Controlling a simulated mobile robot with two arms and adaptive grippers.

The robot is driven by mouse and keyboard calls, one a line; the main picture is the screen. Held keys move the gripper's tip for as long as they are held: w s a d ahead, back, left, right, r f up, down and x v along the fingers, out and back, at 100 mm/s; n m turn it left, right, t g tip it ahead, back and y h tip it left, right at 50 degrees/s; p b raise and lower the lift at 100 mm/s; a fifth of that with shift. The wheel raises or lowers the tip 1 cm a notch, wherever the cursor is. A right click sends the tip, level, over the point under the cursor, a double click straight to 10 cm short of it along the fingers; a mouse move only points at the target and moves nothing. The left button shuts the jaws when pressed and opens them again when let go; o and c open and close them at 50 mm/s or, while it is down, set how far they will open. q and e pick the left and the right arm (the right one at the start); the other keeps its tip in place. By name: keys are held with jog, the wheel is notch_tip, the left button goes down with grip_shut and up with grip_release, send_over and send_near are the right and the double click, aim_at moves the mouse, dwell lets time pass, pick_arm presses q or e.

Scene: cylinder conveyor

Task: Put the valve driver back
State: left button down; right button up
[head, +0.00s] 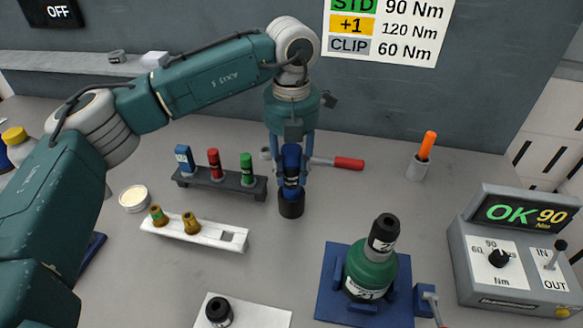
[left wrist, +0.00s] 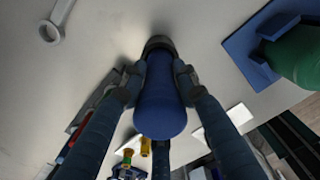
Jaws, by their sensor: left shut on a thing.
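My left gripper (head: 291,182) points down over the middle of the table and is shut on an upright blue driver (head: 291,158). The driver has a dark band and a wider black lower part (head: 291,204). I cannot tell whether that black part belongs to the driver or is a holder around it, nor whether it touches the table. In the left wrist view the fingers clasp the sides of the blue driver (left wrist: 160,105), with the black part (left wrist: 158,43) beyond it. My right gripper is out of view.
A dark rack (head: 220,184) with blue, red and green pieces stands left of the gripper. A white tray (head: 190,236) is in front of it. A red-handled tool (head: 345,162) lies behind. A green bottle (head: 371,275) sits in a blue fixture (head: 335,262); a control box (head: 515,265) reads OK 90.

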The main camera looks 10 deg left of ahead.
aim_at(291, 148)
pick_arm(q)
jog(key=shift+f+b, duration=0.65)
jog(key=shift+f, duration=0.2)
jog(key=c, duration=1.2)
grip_release()
jog(key=shift+s+f, duration=0.1)
jog(key=shift+r+p, duration=1.6)
jog(key=shift+r, duration=1.45)
